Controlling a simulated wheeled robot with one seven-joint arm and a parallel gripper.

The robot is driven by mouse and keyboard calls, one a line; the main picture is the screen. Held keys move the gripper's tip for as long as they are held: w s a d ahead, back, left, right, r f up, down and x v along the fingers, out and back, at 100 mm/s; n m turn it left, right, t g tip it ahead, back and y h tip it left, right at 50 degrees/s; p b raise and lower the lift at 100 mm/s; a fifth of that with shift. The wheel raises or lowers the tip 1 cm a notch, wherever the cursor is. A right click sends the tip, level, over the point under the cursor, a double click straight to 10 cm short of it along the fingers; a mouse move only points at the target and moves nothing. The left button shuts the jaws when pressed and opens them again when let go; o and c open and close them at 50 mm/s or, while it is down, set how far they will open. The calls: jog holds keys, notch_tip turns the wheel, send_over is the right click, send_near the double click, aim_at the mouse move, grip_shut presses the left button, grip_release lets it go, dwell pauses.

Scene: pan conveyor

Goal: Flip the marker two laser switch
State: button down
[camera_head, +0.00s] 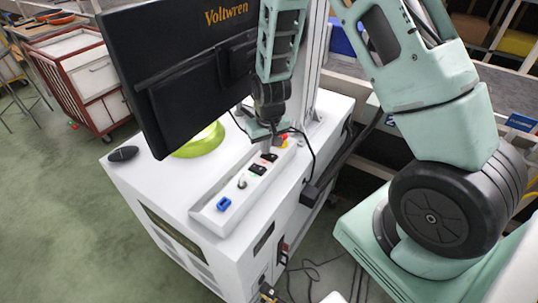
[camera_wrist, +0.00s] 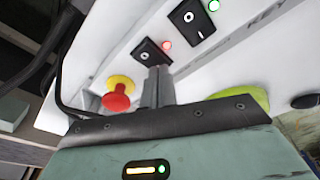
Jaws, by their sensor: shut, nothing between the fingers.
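My gripper (camera_head: 267,148) is shut and empty, pointing down at the sloped switch panel (camera_head: 212,213) on the white cabinet. In the wrist view its fingertips (camera_wrist: 158,72) are at the lower edge of a black rocker switch (camera_wrist: 151,51) with a red lamp (camera_wrist: 167,44) beside it; I cannot tell whether they touch. A second black rocker switch (camera_wrist: 192,20) has a lit green lamp (camera_wrist: 213,5). In the head view the two switches, one nearer the gripper (camera_head: 269,157) and one farther (camera_head: 257,169), sit in a row. No label shows which is marker two.
A red emergency button (camera_wrist: 117,100) on a yellow base is close beside the fingers. A key switch (camera_head: 241,183) and a blue connector (camera_head: 223,204) are farther down the panel. A black monitor (camera_head: 185,75) stands close left of my arm. Black cables hang near the gripper.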

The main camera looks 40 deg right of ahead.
notch_tip(320, 180, up, 7)
jog(key=p, duration=0.5)
jog(key=shift+p, duration=0.4)
dwell(0.4)
jog(key=s+a+r+n, duration=0.1)
jog(key=s+r+n, duration=0.1)
jog(key=s+r, duration=1.3)
jog(key=s+a+r+n+g, duration=0.1)
jog(key=s+a+n, duration=0.2)
jog(key=a, duration=0.6)
jog(key=s+a+r+n, duration=0.2)
jog(key=s+a+n, duration=0.2)
jog(key=s+a, duration=0.3)
jog(key=shift+s+a+r+g+y, duration=0.15)
jog(key=shift+s+a+g+y, duration=0.2)
jog(key=shift+a, duration=0.8)
jog(key=shift+w, duration=0.1)
